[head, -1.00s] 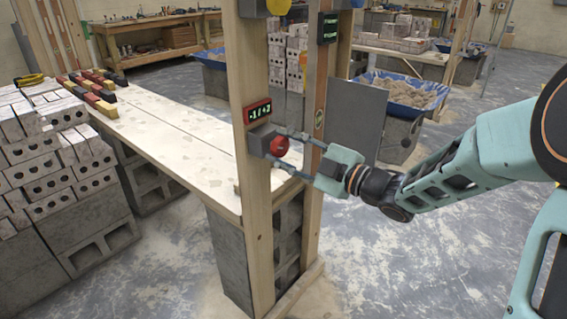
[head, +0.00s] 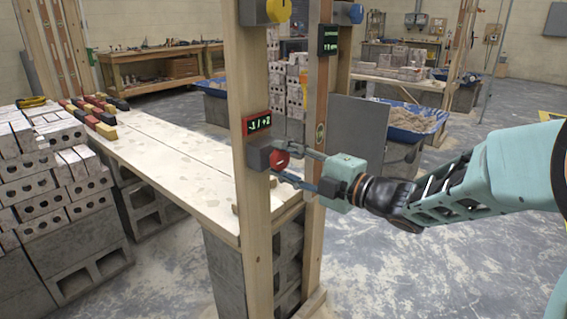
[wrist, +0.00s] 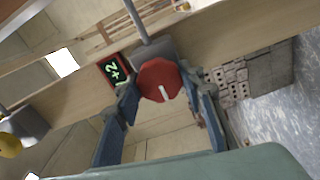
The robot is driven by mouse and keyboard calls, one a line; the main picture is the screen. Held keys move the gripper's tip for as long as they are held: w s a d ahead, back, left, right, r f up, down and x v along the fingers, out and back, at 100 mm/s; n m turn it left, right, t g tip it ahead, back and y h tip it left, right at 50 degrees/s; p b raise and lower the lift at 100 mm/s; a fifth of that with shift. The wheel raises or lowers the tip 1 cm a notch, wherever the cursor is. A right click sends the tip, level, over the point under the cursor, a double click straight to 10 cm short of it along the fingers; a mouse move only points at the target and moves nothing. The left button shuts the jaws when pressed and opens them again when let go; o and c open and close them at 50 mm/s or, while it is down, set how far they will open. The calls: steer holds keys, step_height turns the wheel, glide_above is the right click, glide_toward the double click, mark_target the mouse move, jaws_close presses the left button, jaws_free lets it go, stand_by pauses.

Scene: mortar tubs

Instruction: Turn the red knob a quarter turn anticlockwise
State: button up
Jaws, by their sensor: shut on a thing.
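The red knob (head: 280,160) sticks out of a grey box (head: 260,154) on the front wooden post. It fills the middle of the wrist view (wrist: 153,76), with a white pointer line on its face towards the lower edge of that picture. My gripper (head: 283,163) reaches in from the right, its two fingers on opposite sides of the knob and shut on it. In the wrist view the fingers (wrist: 163,92) flank the knob left and right. Above the knob is a green-lit display (head: 258,123) ending in "+2"; its first figure is hard to read.
A yellow knob (head: 278,10) and a blue knob (head: 354,12) sit higher on the posts. A grey panel (head: 357,134) stands just behind my gripper. Floor is open at lower right.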

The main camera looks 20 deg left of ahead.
steer(key=o, duration=1.2)
steer(key=shift+d, duration=0.1)
steer(key=v, duration=1.2)
steer(key=shift+w, duration=0.15)
